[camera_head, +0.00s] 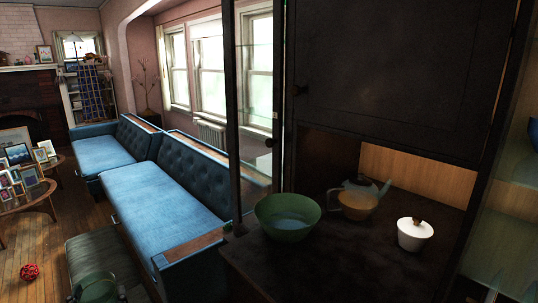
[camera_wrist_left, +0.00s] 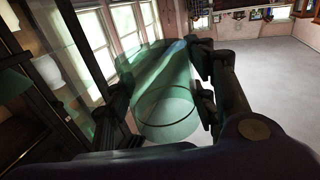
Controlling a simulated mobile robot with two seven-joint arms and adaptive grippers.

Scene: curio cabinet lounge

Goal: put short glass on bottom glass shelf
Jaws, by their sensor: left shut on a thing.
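The short glass (camera_wrist_left: 168,108) is clear, green-tinted and round. In the left wrist view it sits between the two fingers of my left gripper (camera_wrist_left: 160,100), which is shut on it. In the head view my left gripper (camera_head: 97,291) is low at the left edge of the frame, with the glass (camera_head: 96,287) faint between its fingers. Glass shelves (camera_head: 515,185) of the cabinet show at the far right of the head view, apart from the glass; which one is the bottom shelf I cannot tell. A small dark shape at the bottom right may be my right gripper; its jaws are unclear.
A green bowl (camera_head: 287,217), a glass teapot (camera_head: 358,198) and a white lidded pot (camera_head: 414,234) stand on the dark cabinet counter (camera_head: 330,270). A dark door panel (camera_head: 395,75) is above. A blue sofa (camera_head: 180,195) and a green bench (camera_head: 100,252) are at left.

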